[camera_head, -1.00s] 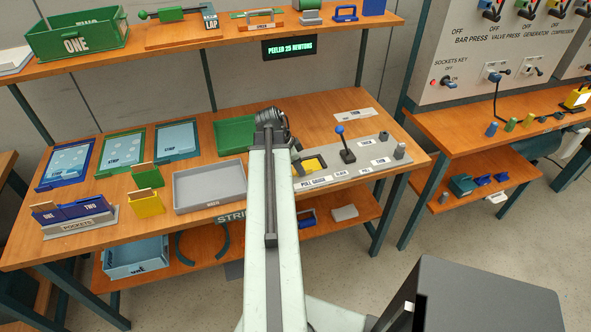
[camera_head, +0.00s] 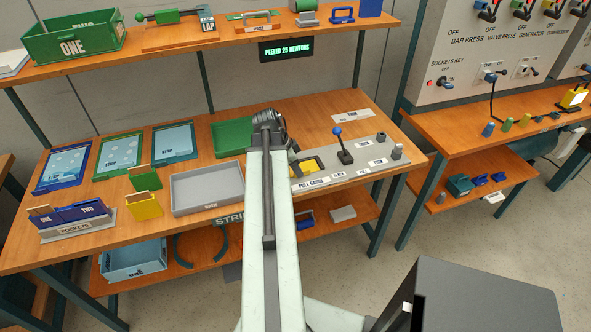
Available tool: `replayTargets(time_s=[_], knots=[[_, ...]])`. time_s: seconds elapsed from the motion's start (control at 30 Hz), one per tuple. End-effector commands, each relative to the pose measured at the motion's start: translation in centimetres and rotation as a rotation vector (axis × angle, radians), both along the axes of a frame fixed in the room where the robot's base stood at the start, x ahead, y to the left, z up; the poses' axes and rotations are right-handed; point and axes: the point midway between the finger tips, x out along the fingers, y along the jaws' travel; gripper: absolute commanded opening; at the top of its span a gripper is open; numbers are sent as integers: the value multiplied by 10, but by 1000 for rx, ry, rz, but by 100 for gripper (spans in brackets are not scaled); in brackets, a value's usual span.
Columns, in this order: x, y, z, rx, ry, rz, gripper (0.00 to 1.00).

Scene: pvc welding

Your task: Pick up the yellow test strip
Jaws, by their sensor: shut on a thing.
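My arm reaches forward to the worktable. My gripper (camera_head: 293,151) shows only in part, as a dark piece just right of the arm's end. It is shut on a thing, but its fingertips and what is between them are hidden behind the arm. A yellow piece with a dark frame (camera_head: 307,166) sits on the grey pull gauge plate (camera_head: 322,178), close to the gripper. I cannot tell whether it is the yellow test strip.
A blue-knobbed lever (camera_head: 342,146) stands on the gauge plate. A grey bin (camera_head: 207,188) and a green tray (camera_head: 232,137) lie left of the arm. A yellow pocket (camera_head: 144,206) stands farther left. A shelf display (camera_head: 286,49) reads "PEELED 25 NEWTONS".

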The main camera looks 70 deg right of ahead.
Motion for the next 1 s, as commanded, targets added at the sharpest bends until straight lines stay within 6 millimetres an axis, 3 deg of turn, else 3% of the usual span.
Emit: replayTargets(time_s=[0.17, 0.37, 0.8, 1.0], knots=[[0, 0, 10, 0, 0, 0, 0], [0, 0, 37, 0, 0, 0, 0], [0, 0, 153, 0, 0, 0, 0], [0, 0, 180, 0, 0, 1, 0]])
